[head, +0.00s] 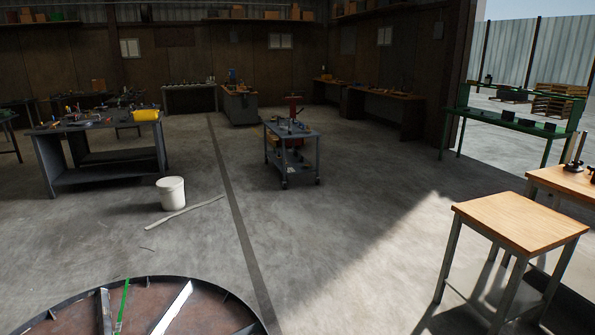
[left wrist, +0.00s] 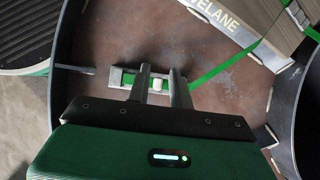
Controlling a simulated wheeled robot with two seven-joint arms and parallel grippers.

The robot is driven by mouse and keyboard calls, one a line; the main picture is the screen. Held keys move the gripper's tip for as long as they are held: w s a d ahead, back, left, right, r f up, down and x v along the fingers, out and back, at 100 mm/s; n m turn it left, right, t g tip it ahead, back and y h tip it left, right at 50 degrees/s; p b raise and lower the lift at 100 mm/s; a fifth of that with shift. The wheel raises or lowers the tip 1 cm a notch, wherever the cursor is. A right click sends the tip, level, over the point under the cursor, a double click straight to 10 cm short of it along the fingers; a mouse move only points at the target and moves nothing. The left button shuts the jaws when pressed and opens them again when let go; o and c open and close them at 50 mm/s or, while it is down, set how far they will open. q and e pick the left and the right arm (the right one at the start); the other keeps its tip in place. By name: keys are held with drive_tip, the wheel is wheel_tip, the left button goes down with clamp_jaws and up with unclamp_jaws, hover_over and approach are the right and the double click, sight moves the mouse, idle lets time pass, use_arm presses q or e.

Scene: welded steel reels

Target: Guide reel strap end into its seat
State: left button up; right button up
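A large round steel reel (head: 60,290) with a rusty brown floor and dark rim fills the bottom left of the head view; its floor (left wrist: 140,35) also fills the left wrist view. A green strap (left wrist: 215,70) runs from the upper right down to a small pale, green-edged bracket (left wrist: 125,78); the strap also shows in the head view (head: 122,300). My left gripper (left wrist: 159,75) is over the bracket, its two fingers apart. A small white piece (left wrist: 156,85) shows between the fingers, apparently untouched. The fingers hide part of the bracket and strap end. My right gripper is in neither view.
The reel's curved dark wall (left wrist: 68,50) stands left of the gripper, with another wall at the right. A pale lettered bar (left wrist: 215,20) lies above. A white bucket (head: 171,192), a wheeled cart (head: 292,142) and a wooden-topped table (head: 520,222) stand beyond the reel.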

use_arm(q)
drive_tip(key=shift+w+d+r, duration=0.1)
drive_tip(key=shift+w+r, duration=0.1)
drive_tip(key=shift+r, duration=0.15)
idle(0.3)
drive_tip(key=shift+p+v, duration=0.65)
drive_tip(key=shift+v, duration=0.7)
drive_tip(key=o, duration=0.6)
drive_tip(key=shift+c, duration=0.2)
drive_tip(key=o, duration=0.8)
drive_tip(key=shift+o, duration=0.4)
drive_tip(key=shift+o, duration=1.4)
